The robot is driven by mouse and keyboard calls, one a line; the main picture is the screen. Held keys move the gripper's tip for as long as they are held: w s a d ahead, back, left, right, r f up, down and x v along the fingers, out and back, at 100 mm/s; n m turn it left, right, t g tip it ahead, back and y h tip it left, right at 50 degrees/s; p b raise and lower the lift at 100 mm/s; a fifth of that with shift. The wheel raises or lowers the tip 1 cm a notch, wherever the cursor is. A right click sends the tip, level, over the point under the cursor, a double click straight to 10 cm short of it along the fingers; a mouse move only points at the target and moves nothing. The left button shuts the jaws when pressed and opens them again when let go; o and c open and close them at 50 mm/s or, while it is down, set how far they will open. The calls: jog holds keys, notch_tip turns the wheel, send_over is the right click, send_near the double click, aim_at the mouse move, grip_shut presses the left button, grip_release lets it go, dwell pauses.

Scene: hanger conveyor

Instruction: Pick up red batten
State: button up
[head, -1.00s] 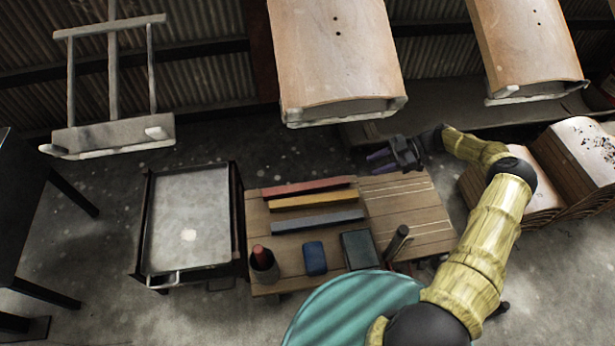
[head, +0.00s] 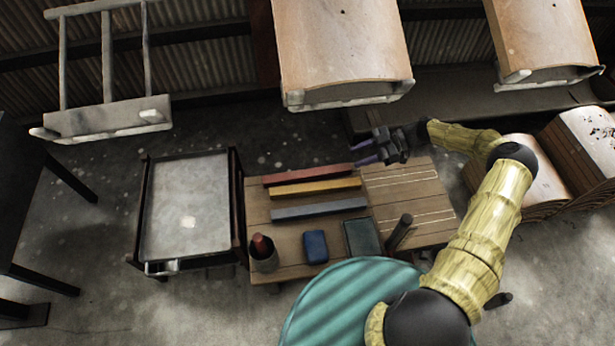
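The red batten (head: 308,174) lies at the far edge of the wooden table, above a yellow batten (head: 315,187) and a grey-blue batten (head: 319,208). My gripper (head: 366,153) is near the red batten's right end, apparently above the table's far edge. Its two purple fingers point left and stand apart with a gap between them. Nothing shows between them. I cannot tell its exact height over the table.
The wooden table (head: 433,221) also bears a blue block (head: 315,246), a dark green box (head: 362,238), a dark cylinder (head: 398,233) and a cup (head: 264,262). A metal cart (head: 186,215) stands left. Wooden panels (head: 340,45) hang behind on the conveyor.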

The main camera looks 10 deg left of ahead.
jog(key=b, duration=0.1)
send_near(325, 170)
jog(key=x, duration=0.2)
jog(key=shift+a+f, duration=0.2)
jog(key=shift+a, duration=0.45)
jog(key=b+x, duration=0.3)
jog(key=x, duration=0.1)
jog(key=shift+s+a+f, duration=0.15)
jog(key=shift+s+f, duration=0.1)
jog(key=shift+f, duration=0.05)
jog(key=shift+a, duration=0.3)
jog(key=c, duration=0.8)
